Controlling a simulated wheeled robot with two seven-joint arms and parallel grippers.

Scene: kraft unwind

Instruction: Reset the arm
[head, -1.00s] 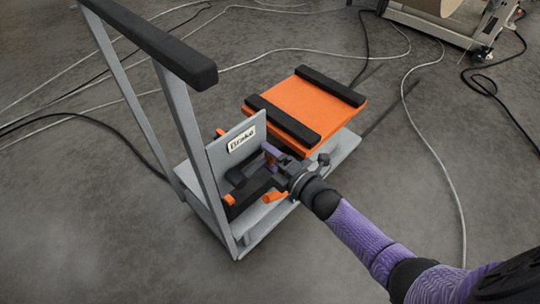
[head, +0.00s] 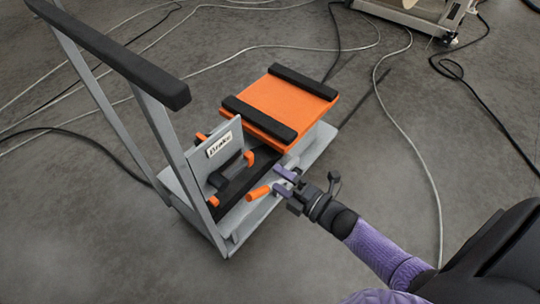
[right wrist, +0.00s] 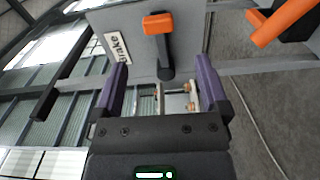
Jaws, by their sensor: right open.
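My right gripper (head: 280,180) is open in the head view, beside the grey brake unit at its right side. Its two purple fingers also show in the right wrist view (right wrist: 163,85), spread apart with nothing held between them. Beyond the fingers is an orange-tipped black lever (right wrist: 160,50) in front of the grey plate labelled "Brake" (right wrist: 118,47). In the head view this plate (head: 225,152) stands upright, with the orange-tipped lever (head: 249,158) at its right. A second orange handle (head: 258,193) is just left of the gripper. My left gripper is not in view.
An orange platform with black bars (head: 282,100) sits behind the brake. A grey frame with a black top bar (head: 120,55) rises at left. Cables (head: 400,110) cross the concrete floor. Open floor lies right of the unit.

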